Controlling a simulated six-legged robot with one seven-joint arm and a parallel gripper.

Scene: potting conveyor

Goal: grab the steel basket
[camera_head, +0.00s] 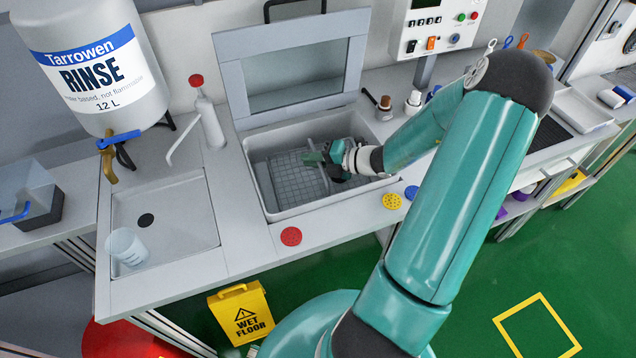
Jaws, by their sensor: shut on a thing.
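The steel basket (290,182) is a grey wire mesh basket with a thin upright handle. It sits low inside a light grey rectangular tank (260,205) in the counter. My gripper (325,160) reaches into the tank from the right and is shut at the basket's handle, near its top. My forearm and the tank wall hide the basket's right part. I cannot tell whether the basket touches the tank floor.
The tank's framed lid (228,75) stands raised behind it. Left are a sink (185,230) with a clear beaker (127,247) and a large rinse container (90,60).

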